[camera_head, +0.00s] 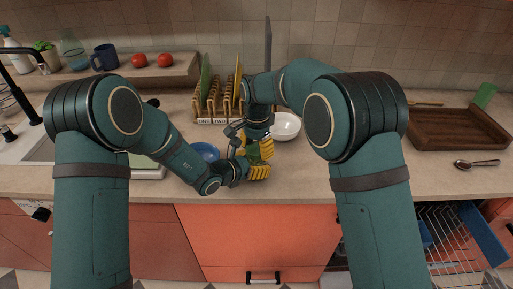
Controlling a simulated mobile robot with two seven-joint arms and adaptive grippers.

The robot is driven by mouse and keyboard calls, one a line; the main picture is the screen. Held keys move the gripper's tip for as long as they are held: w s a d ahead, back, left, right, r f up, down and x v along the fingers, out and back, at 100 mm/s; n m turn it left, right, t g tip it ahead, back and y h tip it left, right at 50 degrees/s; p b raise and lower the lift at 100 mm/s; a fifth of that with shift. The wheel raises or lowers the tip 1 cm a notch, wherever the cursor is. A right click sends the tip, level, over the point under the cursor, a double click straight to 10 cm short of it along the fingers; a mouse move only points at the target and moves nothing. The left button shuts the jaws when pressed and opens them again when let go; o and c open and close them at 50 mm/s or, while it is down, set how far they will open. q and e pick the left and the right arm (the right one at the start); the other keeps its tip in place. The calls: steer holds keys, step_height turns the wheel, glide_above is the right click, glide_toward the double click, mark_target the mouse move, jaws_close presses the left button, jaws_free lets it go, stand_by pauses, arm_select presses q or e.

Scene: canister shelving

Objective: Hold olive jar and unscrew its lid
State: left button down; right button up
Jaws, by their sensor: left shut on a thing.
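The olive jar (253,156) is a small green shape at the middle of the counter, mostly hidden by my two grippers. My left gripper (257,171), with yellow finger pads, reaches in from the left and is shut on the jar low down. My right gripper (262,149) comes down from above, right at the top of the jar. Its yellow pads show, but whether they are closed on the lid cannot be told. The lid itself is hidden.
A wooden dish rack (215,104) stands behind the grippers, with a white bowl (286,127) at its right. A blue bowl (206,152) sits close to my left gripper. A wooden tray (455,129) and a spoon (477,164) lie at the right. An open dishwasher rack (455,248) is below.

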steer(key=n, duration=1)
steer(key=o, duration=1.3)
steer(key=shift+c, duration=0.2)
steer(key=shift+r, duration=0.1)
